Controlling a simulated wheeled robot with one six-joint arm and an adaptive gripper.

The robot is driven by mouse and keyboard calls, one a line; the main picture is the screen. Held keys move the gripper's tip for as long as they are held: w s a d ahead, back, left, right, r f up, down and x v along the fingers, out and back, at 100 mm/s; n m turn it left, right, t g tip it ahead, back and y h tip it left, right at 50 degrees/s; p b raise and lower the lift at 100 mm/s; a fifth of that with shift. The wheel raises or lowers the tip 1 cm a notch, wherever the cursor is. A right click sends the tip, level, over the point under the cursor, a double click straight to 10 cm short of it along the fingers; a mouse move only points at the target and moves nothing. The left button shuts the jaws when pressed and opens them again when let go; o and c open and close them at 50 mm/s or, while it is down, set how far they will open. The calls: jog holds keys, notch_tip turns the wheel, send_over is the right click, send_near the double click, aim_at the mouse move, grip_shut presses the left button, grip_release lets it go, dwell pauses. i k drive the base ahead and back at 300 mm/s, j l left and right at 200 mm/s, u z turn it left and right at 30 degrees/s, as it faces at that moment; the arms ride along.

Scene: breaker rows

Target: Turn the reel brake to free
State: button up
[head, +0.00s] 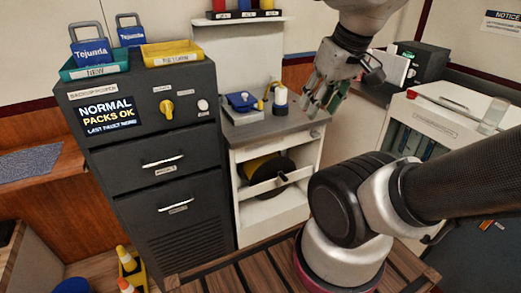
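A cable reel (262,168) with a yellow drum and a dark round flange sits in the open middle bay of the white cabinet. A small dark piece (282,176) shows at the bay's rail in front of the reel. A small round light knob (315,133) is on the cabinet's front edge at the upper right. I cannot tell which part is the reel brake, and no marking for free is readable. My gripper (322,108) points down above the right end of the cabinet's grey top. Its fingers look spread with nothing between them, apart from the reel and the knob.
A blue box (242,101) and a yellow-and-white item (280,97) stand on the cabinet top. A dark cabinet (176,205) with drawers, a yellow knob (167,108) and a display (108,110) stands left. A white unit (440,125) stands right. My arm crosses the lower right.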

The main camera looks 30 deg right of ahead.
aim_at(314, 134)
jog(key=k+l, duration=0.25)
jog(key=k, duration=0.15)
jog(key=k+l, duration=0.3)
jog(key=k+z, duration=0.05)
